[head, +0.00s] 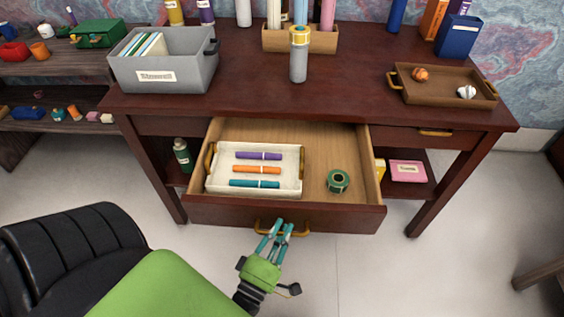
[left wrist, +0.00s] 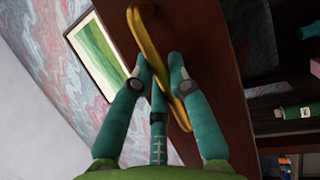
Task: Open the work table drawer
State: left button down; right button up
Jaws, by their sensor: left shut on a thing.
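The work table (head: 240,80) is dark reddish wood. Its middle drawer (head: 330,216) is pulled out, with its inside in plain view. A brass handle (head: 292,230) is on the drawer front. My left gripper (head: 276,228) is at this handle, its teal fingers shut on it. In the left wrist view the fingers (left wrist: 160,82) close around the golden handle (left wrist: 152,45) in front of the dark wood. The drawer holds a white tray (head: 228,150) with purple, orange and teal markers, and a green tape roll (head: 338,180). My right gripper is not in view.
A grey bin (head: 187,75), a grey bottle (head: 299,60) and a wooden tray (head: 440,98) stand on the tabletop.

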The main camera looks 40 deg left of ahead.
pick_arm(q)
jog(key=shift+s+d, duration=0.1)
jog(key=c, duration=1.4)
grip_release()
jog(key=v, duration=1.2)
